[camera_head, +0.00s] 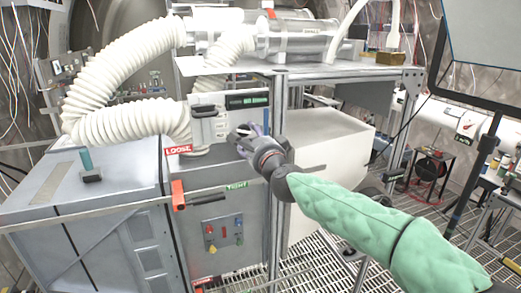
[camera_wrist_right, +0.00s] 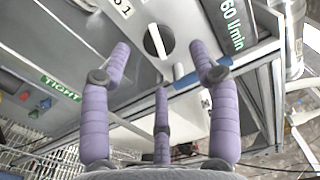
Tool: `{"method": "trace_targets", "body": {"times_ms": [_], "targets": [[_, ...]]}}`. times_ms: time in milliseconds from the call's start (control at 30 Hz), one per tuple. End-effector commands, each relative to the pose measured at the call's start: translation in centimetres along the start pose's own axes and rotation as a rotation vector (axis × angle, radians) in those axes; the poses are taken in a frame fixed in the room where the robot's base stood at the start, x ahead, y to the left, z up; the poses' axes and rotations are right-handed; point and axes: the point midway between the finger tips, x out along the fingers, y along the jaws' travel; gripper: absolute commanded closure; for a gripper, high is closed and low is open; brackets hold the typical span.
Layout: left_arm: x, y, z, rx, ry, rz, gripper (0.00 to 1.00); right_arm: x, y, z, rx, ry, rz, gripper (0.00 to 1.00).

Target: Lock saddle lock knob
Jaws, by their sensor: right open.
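I cannot tell for certain which part is the saddle lock knob. A red lever block with a dark handle (camera_head: 178,194) sits on the cabinet front between the LOOSE label (camera_head: 178,149) and the TIGHT label (camera_head: 237,185). My right gripper (camera_head: 250,137) is open and empty, in front of the white panel box (camera_head: 205,103) and above the TIGHT label. In the right wrist view its purple fingers (camera_wrist_right: 160,62) are spread near a round dark dial with a white bar (camera_wrist_right: 158,41). A blue rod-like part (camera_wrist_right: 190,77) shows between the fingers. My left gripper is out of view.
A white corrugated hose (camera_head: 120,85) curves over the grey cabinet (camera_head: 80,195). A metal frame post (camera_head: 277,110) stands close to my right gripper. A teal-handled part (camera_head: 87,162) stands on the cabinet top. Grated floor (camera_head: 320,260) lies to the right.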

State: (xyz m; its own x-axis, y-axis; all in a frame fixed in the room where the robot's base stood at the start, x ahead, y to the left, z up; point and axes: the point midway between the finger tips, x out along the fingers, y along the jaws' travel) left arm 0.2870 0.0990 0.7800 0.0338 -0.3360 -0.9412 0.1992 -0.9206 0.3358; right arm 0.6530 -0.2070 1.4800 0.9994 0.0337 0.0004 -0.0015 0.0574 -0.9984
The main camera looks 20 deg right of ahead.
Motion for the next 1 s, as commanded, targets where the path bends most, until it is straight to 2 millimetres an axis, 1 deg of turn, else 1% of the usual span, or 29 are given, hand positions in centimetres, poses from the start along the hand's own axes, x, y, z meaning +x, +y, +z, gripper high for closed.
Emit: {"method": "trace_targets", "body": {"times_ms": [33,200,300,433,600,1000], "targets": [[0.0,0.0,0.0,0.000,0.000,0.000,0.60,-1.0,-0.1,0.0,0.000,-0.001,-0.001,0.39],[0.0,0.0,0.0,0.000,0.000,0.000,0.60,-3.9,-0.1,-0.1,0.001,0.001,-0.002,0.39],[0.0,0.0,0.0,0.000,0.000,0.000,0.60,-5.4,0.0,-0.1,0.000,0.001,-0.001,0.39],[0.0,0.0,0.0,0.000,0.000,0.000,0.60,-6.8,-0.1,0.0,0.001,0.000,-0.002,0.39],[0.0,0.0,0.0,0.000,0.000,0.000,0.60,-7.6,0.0,0.0,0.000,0.000,0.000,0.39],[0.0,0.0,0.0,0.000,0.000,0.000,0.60,-7.7,0.0,-0.1,0.000,0.001,0.000,0.39]]}}
